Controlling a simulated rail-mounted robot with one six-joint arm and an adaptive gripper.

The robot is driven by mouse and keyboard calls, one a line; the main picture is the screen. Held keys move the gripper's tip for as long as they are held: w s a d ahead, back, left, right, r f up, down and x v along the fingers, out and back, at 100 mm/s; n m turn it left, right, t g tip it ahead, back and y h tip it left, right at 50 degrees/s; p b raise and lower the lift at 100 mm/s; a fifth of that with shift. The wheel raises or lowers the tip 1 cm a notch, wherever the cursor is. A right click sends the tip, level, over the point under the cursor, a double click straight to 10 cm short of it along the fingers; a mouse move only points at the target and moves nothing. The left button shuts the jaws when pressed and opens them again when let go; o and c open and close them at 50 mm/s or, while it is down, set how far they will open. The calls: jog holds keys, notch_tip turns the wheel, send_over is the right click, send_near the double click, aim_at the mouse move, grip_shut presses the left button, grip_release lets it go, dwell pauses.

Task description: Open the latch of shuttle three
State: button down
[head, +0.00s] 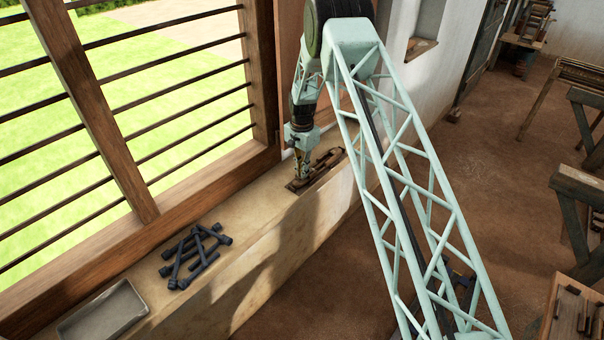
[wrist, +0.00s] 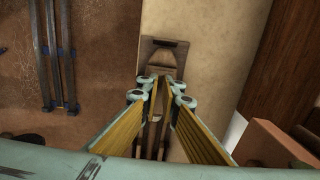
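My gripper (head: 301,174) points down at a brown wooden shuttle on the window ledge. In the wrist view my gripper (wrist: 162,88) has its yellow-faced fingers converging over the wooden shuttle (wrist: 162,61), with only a narrow gap between the tips. Whether the fingers touch or grip any part of it cannot be told. The shuttle lies in a dark wooden holder (wrist: 179,45). In the head view the holder (head: 327,161) lies lengthwise along the ledge, with its near part under my gripper. The latch and any shuttle number cannot be made out.
Several dark bobbins (head: 196,256) lie in a loose pile on the ledge (head: 250,238). A grey tray (head: 103,313) stands at its near end. The barred window (head: 140,195) borders the ledge on the left. Wooden frames (head: 580,187) stand on the floor at right.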

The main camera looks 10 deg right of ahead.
jog(key=shift+n+b, duration=0.85)
jog(key=shift+n, duration=1.35)
jog(key=c, duration=2.9)
grip_release()
jog(key=shift+r, duration=0.1)
jog(key=shift+r, duration=3.9)
